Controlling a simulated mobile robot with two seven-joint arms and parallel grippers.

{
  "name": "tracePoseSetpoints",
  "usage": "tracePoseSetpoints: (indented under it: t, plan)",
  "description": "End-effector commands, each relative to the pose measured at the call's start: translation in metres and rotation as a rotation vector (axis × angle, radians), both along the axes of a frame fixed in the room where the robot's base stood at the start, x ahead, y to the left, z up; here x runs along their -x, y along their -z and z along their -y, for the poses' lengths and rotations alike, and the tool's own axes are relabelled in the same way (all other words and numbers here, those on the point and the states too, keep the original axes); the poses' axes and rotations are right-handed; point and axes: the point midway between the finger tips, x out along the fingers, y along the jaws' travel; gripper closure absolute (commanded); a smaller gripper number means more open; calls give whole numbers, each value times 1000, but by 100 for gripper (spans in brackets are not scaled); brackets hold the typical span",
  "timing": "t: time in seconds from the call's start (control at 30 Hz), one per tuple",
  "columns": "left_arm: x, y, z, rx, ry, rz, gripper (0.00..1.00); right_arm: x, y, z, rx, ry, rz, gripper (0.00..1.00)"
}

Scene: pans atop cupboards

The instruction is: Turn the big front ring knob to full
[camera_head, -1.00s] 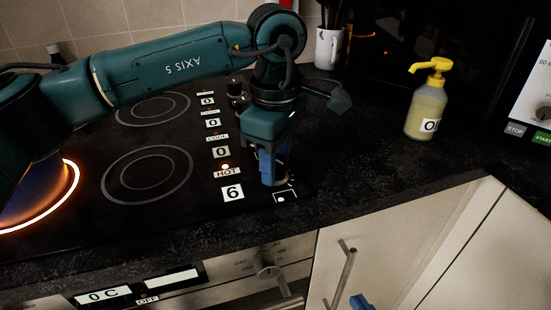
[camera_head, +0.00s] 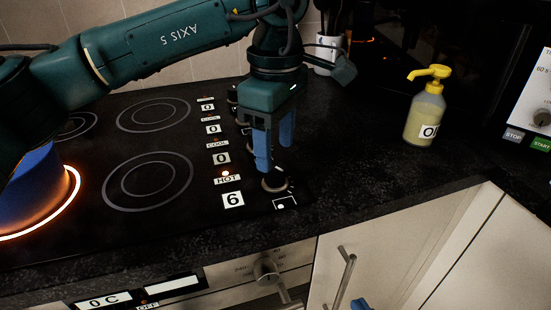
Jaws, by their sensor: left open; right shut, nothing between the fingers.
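The front knob (camera_head: 274,181) stands at the near right corner of the black hob, now uncovered. The display beside it reads 6 (camera_head: 233,200), with a HOT label (camera_head: 228,180) and a lit red dot above it. A big ring (camera_head: 76,190) glows orange at the front left, around the base of a blue pan (camera_head: 38,190). My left gripper (camera_head: 275,157) points down, open and empty, with its blue fingers just above the knob. My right gripper (camera_head: 360,303) shows only as a blue tip at the bottom edge and is shut.
More knobs stand behind the front one, partly hidden by my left gripper; the other displays read 0. A yellow-topped pump bottle (camera_head: 425,112) and a white mug (camera_head: 328,52) stand on the worktop. An oven knob (camera_head: 266,269) and a cupboard handle (camera_head: 345,275) are below.

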Motion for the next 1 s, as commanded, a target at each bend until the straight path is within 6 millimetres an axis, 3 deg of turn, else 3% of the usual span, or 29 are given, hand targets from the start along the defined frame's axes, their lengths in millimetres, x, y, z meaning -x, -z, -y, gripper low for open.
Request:
tracePoseSetpoints:
  t: [0.03,0.2,0.4,1.0]
  plan:
    - [-1,-15,0,1,-1,4,45,1,-3,1,-3,3,-2,100]
    - [0,-51,1,1,-2,3,45,3,0,1,-5,4,-27,100]
    - [0,-76,0,0,-1,1,45,1,6,-1,-5,2,-49,100]
    - [0,-82,0,0,0,1,45,-2,4,-3,-4,-5,-42,100]
